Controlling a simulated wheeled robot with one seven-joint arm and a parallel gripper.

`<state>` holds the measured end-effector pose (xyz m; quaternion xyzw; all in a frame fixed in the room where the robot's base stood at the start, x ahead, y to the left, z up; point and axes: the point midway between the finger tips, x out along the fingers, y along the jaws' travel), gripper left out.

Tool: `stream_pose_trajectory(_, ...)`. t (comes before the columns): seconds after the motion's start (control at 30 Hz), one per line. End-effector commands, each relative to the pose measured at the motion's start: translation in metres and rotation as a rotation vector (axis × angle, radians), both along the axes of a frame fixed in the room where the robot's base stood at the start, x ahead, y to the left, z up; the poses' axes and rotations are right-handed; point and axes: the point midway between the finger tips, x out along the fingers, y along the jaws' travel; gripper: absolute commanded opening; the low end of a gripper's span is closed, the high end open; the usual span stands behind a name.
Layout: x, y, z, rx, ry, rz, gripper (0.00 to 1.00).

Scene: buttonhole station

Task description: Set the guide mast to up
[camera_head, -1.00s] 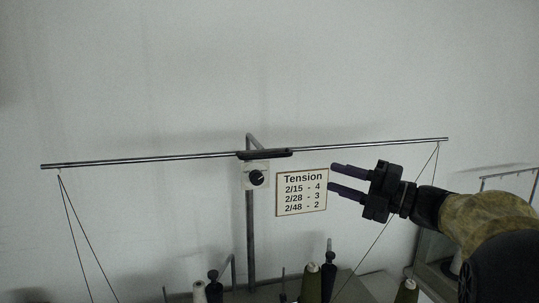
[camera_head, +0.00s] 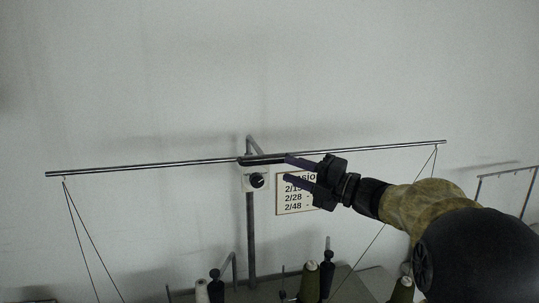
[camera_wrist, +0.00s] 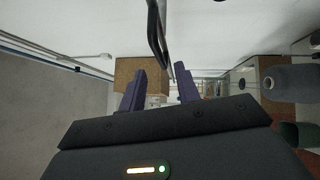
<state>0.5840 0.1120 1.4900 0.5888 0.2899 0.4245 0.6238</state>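The guide mast is a grey upright post (camera_head: 250,235) with a long thin crossbar (camera_head: 150,166) on it, tilted slightly down to the left. A short black grip (camera_head: 258,160) sits at the middle of the crossbar, by the post top. My gripper (camera_head: 286,168) is open, with its two purple fingers pointing left at the right end of the grip. I cannot tell whether they touch it. In the wrist view nothing shows clasped between the open fingers (camera_wrist: 160,72), and a dark bar (camera_wrist: 156,30) lies beyond them.
A black dial (camera_head: 257,180) on a pale plate is just below the grip. The Tension sign (camera_head: 290,207) is partly hidden behind my gripper. Thread cones (camera_head: 310,283) stand below, and threads hang from both crossbar ends. The wall above is clear.

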Motion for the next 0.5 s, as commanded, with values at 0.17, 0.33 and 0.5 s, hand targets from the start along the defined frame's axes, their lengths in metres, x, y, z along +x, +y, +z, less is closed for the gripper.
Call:
stream_pose_trajectory(0.17,0.015,0.03,0.008,0.0,0.002,0.004,0.32)
stream_pose_trajectory(0.33,0.027,0.051,0.011,0.001,0.002,0.002,0.32)
stream_pose_trajectory(0.5,0.033,0.061,0.01,-0.001,0.001,0.001,0.32)
